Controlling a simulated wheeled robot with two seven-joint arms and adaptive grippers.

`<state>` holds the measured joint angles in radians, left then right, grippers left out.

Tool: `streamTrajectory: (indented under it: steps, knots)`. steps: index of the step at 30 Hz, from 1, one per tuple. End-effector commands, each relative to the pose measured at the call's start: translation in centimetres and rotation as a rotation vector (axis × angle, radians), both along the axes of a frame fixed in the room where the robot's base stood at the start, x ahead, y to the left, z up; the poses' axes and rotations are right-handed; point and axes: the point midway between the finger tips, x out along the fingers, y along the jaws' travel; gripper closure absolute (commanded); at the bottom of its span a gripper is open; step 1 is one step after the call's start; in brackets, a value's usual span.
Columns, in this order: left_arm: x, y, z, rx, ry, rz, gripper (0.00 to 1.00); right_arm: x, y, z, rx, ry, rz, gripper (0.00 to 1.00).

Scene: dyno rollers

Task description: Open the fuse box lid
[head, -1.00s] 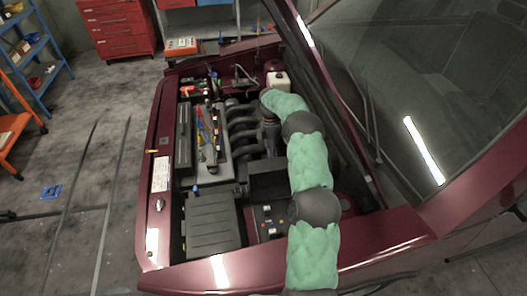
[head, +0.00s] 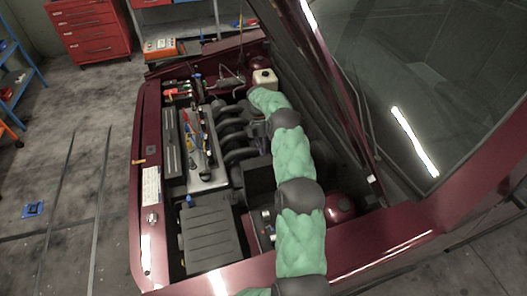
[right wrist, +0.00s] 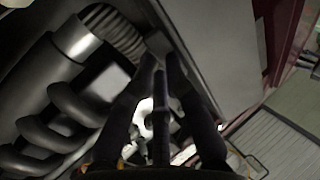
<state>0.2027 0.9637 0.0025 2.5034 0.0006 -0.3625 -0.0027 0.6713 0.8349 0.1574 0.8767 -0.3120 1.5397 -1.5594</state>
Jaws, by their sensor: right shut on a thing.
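The fuse box (head: 264,222) sits in the engine bay, partly behind my right arm, with small coloured parts showing on its top. Its dark lid (head: 258,180) appears raised at the far side of the box, beside the black intake pipes. My right gripper (head: 258,132) points down near the lid's upper edge, and its fingertips are hard to see. In the right wrist view the fingers (right wrist: 162,75) are close together by the edge of a grey panel, seemingly the lid (right wrist: 207,50). The exact contact is dark. My left gripper is not in view.
A ribbed black box (head: 210,235) stands at the front of the bay. Pipes (head: 232,140) and a white reservoir (head: 265,80) lie close to my right arm. The raised hood (head: 325,100) slopes up on the right. A red tool cabinet (head: 88,30) stands behind.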

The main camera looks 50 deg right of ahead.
Motion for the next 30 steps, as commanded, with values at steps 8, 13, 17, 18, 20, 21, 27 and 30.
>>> streamTrajectory:
  steps: [8, 13, 17, 18, 20, 21, 27, 30]
  knots:
    - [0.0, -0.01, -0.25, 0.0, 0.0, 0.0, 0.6, -1.57, 1.23, -3.3, 0.036, 0.053, 0.009, 0.61]
    - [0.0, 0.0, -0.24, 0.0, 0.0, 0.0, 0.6, -1.54, 1.24, -3.3, 0.037, 0.052, 0.01, 0.52]
    - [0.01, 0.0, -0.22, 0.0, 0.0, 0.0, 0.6, -1.55, 1.27, -3.29, 0.038, 0.052, 0.011, 0.34]
    - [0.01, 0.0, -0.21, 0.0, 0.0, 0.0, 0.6, -1.54, 1.28, -3.28, 0.038, 0.052, 0.011, 0.35]
    - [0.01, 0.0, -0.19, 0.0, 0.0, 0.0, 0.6, -1.52, 1.29, -3.26, 0.039, 0.052, 0.01, 0.37]
    - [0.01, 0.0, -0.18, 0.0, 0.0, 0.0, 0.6, -1.51, 1.31, -3.25, 0.039, 0.052, 0.01, 0.39]
    - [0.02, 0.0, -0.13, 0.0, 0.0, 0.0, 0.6, -1.42, 1.34, -3.08, 0.038, 0.051, 0.01, 0.56]
    - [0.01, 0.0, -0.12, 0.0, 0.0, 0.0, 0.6, -1.37, 1.34, -2.98, 0.038, 0.049, 0.01, 0.56]
